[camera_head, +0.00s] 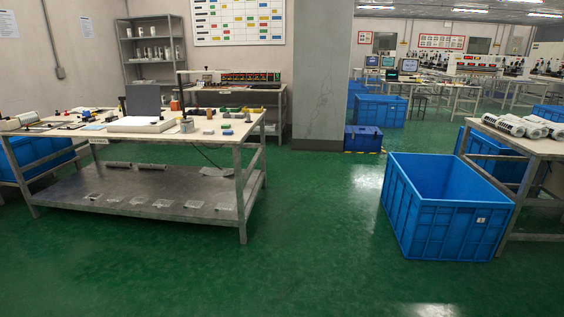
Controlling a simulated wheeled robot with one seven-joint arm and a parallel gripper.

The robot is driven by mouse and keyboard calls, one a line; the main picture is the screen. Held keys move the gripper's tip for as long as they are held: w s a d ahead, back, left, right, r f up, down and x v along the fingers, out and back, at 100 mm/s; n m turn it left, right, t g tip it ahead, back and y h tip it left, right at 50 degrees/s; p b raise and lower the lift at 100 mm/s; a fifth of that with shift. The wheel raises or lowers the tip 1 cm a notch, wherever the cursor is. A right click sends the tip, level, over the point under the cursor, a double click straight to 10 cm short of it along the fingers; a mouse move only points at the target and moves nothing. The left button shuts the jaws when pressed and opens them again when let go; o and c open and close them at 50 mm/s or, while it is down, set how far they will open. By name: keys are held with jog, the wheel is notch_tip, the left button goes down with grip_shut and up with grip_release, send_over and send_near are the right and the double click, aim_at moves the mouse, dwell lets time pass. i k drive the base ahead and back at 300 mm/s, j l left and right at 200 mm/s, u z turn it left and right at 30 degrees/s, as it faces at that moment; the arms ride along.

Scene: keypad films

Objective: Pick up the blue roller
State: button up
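The work table (160,141) stands at the left with many small items on top. A small grey-blue piece (227,132) lies near its right front edge; it is too small to tell whether it is the blue roller. Several small yellow, green and orange pieces lie behind it along the right end. No blue roller can be made out for certain. My gripper is not in view.
A large open blue crate (482,226) stands on the green floor at the right, beside a table with white rolls (504,125). A grey pillar (320,80) stands behind. The floor between work table and crate is clear.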

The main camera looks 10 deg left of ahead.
aim_at(87, 114)
jog(key=i+u, duration=0.1)
jog(key=i, duration=0.8)
jog(key=i+l+u, duration=0.1)
jog(key=i, duration=0.8)
jog(key=i+j+u, duration=0.15)
jog(key=i+u, duration=0.6)
jog(key=i, duration=0.2)
jog(key=i+l+u, duration=0.1)
jog(key=i+u, duration=0.3)
jog(key=i+l+u, duration=0.35)
jog(key=i, duration=0.15)
jog(key=i+j+u, duration=0.15)
jog(key=i+u, duration=0.25)
jog(key=i, duration=0.65)
jog(key=i+l+u, duration=0.15)
jog(key=i+u, duration=0.2)
jog(key=i, duration=0.65)
jog(key=i+j, duration=0.1)
jog(key=i, duration=0.5)
jog(key=i+j, duration=0.15)
jog(key=i, duration=0.5)
jog(key=i+j+z, duration=0.1)
jog(key=i+z, duration=0.3)
jog(key=i+j+z, duration=0.15)
jog(key=z, duration=0.25)
jog(key=i+j+z, duration=0.45)
jog(key=i+l, duration=0.1)
jog(key=l, duration=0.25)
jog(key=i+l, duration=0.15)
jog(key=l, duration=0.2)
